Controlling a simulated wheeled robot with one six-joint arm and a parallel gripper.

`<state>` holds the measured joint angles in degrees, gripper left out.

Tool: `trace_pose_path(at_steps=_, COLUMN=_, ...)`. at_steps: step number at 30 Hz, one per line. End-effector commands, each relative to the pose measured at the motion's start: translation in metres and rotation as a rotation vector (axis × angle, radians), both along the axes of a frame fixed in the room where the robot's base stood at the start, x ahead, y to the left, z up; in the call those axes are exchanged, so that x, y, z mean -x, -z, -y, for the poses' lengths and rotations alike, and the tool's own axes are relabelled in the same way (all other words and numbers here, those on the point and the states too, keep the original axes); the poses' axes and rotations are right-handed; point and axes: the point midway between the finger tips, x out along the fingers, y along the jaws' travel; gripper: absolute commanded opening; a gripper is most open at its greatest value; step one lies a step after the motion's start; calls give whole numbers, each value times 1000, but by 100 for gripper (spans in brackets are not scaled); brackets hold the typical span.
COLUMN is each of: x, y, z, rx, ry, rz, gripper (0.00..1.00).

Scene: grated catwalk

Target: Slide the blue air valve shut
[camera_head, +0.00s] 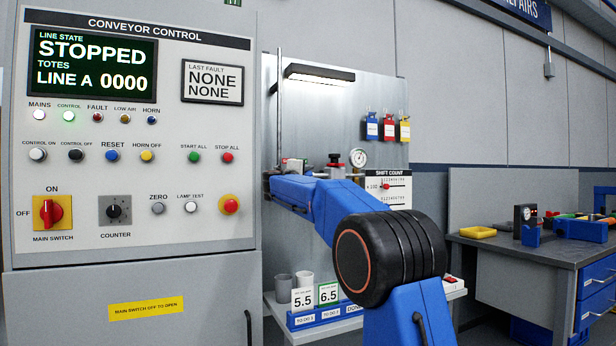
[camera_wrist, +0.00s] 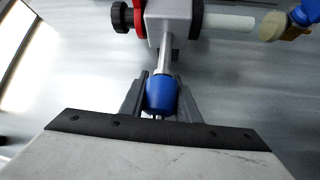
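In the wrist view the blue air valve (camera_wrist: 161,93) is a small rounded blue piece on a bright metal rod, which runs up to a grey block (camera_wrist: 168,18). My gripper (camera_wrist: 161,88) has one dark finger on each side of the blue piece, close against it with no clear gap, so it looks shut on it. In the head view my blue arm reaches toward the grey back panel (camera_head: 300,110), beside the control cabinet. The blue valve and my fingertips cannot be made out there.
The conveyor control cabinet (camera_head: 130,270) stands close on the left; its screen (camera_head: 93,62) reads STOPPED. A gauge (camera_head: 358,157) and a shift count board (camera_head: 398,188) are near the arm. A workbench (camera_head: 540,250) is at right.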

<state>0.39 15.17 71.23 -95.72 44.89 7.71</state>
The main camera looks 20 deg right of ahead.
Motion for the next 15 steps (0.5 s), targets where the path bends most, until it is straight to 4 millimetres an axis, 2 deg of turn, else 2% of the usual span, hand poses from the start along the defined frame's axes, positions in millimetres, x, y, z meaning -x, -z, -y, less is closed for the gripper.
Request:
trace_pose_path(at_steps=1, x=0, y=0, z=0, rx=-1, ry=0, rz=-1, gripper=15)
trace_pose_path(at_steps=2, x=0, y=0, z=0, rx=-1, ry=0, rz=-1, gripper=7)
trace_pose_path(at_steps=8, x=0, y=1, z=-5, rx=-1, ry=0, rz=-1, gripper=7)
trace_pose_path(at_steps=15, x=0, y=1, z=-33, rx=0, ry=-2, rz=-1, gripper=7)
